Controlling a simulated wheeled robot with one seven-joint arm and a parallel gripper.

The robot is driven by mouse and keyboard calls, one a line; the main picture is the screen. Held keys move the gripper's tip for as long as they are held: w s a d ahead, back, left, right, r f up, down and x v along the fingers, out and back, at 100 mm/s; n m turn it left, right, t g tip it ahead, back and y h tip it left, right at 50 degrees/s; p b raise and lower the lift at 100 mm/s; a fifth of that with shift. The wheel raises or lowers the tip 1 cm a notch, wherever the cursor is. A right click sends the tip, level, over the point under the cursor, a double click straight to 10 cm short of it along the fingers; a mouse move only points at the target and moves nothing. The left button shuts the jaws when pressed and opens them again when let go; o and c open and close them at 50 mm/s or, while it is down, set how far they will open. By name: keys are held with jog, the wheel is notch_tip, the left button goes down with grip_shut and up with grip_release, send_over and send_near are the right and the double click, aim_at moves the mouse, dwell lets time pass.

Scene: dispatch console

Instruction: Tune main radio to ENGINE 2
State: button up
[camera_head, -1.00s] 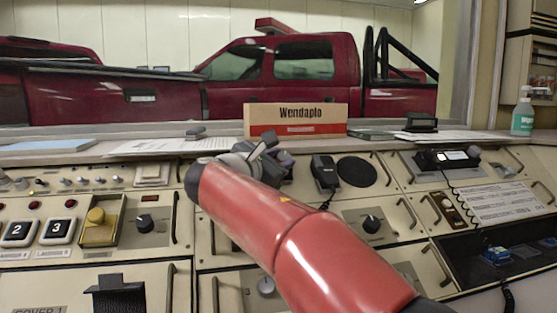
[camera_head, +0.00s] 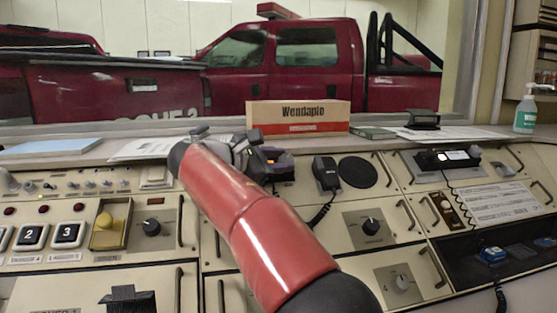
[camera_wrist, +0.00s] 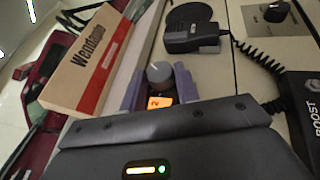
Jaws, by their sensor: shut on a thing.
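A round grey knob (camera_wrist: 158,72) stands between the two lavender-grey fingers of my gripper (camera_wrist: 160,76) in the wrist view. My gripper is shut on this knob. Just below the knob, a small lit orange display (camera_wrist: 160,101) shows a digit that looks like 2. The orange display also shows in the head view (camera_head: 271,160), beside the end of my red arm. My arm and gripper hide most of that part of the console, and no ENGINE label is legible there.
A Wendaplo box (camera_head: 299,116) stands on the ledge behind the console. A corded handset (camera_head: 326,173) and a round black speaker (camera_head: 357,172) are just right of my gripper. Another dark knob (camera_head: 370,226) and metal handles lie farther right.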

jog(key=o, duration=1)
jog(key=shift+c, duration=0.2)
jog(key=v, duration=0.7)
jog(key=shift+s+a, duration=0.25)
jog(key=shift+r, duration=0.1)
